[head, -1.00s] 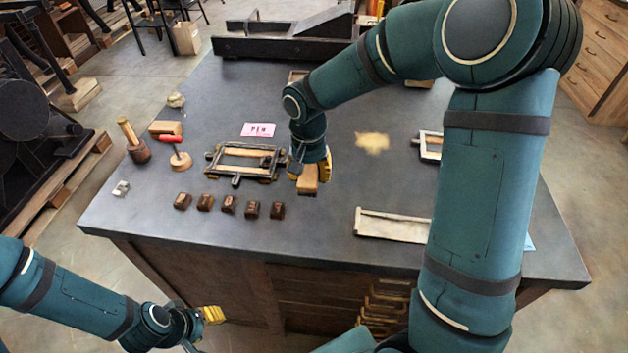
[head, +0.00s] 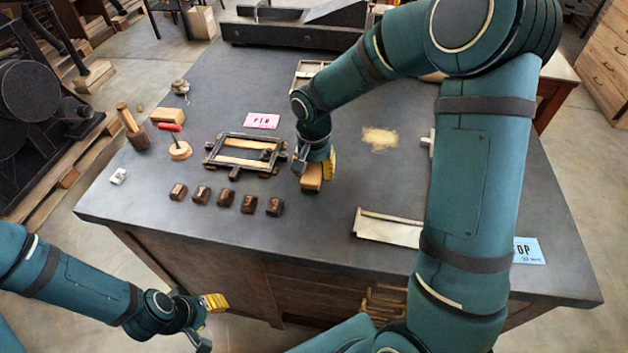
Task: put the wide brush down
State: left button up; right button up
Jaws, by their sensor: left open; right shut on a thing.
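The wide brush (head: 312,180) is a light wooden block low over the dark table (head: 330,235), just right of a metal frame with wooden bars (head: 245,153). My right gripper (head: 318,170) is shut on the brush and points down. I cannot tell whether the brush touches the table, and its bristles do not show. My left gripper (head: 212,318) is open and empty, in front of the table's front edge and below its top.
Several dark small blocks (head: 225,197) lie in a row near the front. A pale tray (head: 388,227) lies at right. Bare table lies between the tray and brush.

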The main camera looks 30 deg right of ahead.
aim_at(314, 166)
jog(key=shift+f+b, duration=0.3)
jog(key=shift+f, duration=1.6)
jog(key=shift+f, duration=0.1)
jog(key=o, duration=1.2)
jog(key=shift+r, duration=0.4)
notch_tip(314, 166, up, 12)
jog(key=shift+f+p, duration=0.2)
jog(key=shift+p, duration=0.75)
